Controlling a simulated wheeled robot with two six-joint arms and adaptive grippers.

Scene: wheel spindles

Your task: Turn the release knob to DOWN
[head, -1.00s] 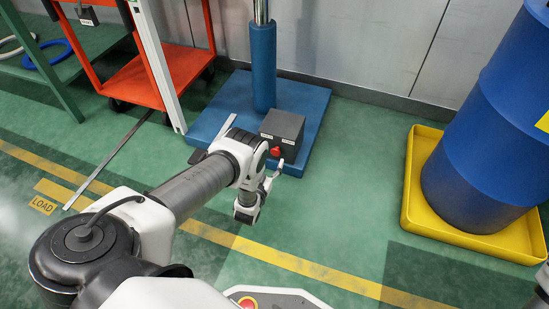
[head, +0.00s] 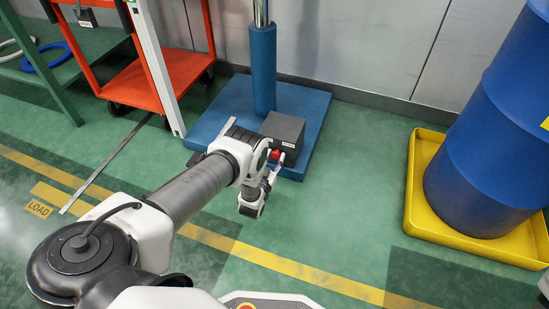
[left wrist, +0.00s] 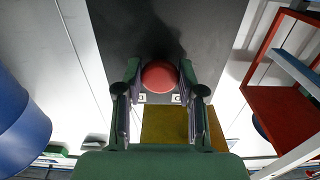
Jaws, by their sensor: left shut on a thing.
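The red release knob (head: 275,155) is on the front of a dark grey box (head: 284,128) that stands on a blue base plate. In the left wrist view the round red knob (left wrist: 160,76) lies between my two fingertips. My left gripper (head: 276,164) is at the box front, shut on the knob, with one finger on each side. Two small pale labels (left wrist: 143,98) show just beside the knob in the wrist view; their words are too small to read. The knob's pointing direction cannot be told. My right gripper is not in view.
A blue post (head: 262,65) rises from the blue base plate (head: 315,105) behind the box. An orange cart (head: 165,70) and green bench (head: 60,75) stand left. A blue drum (head: 485,150) stands in a yellow tray (head: 412,205) at right. Floor between is clear.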

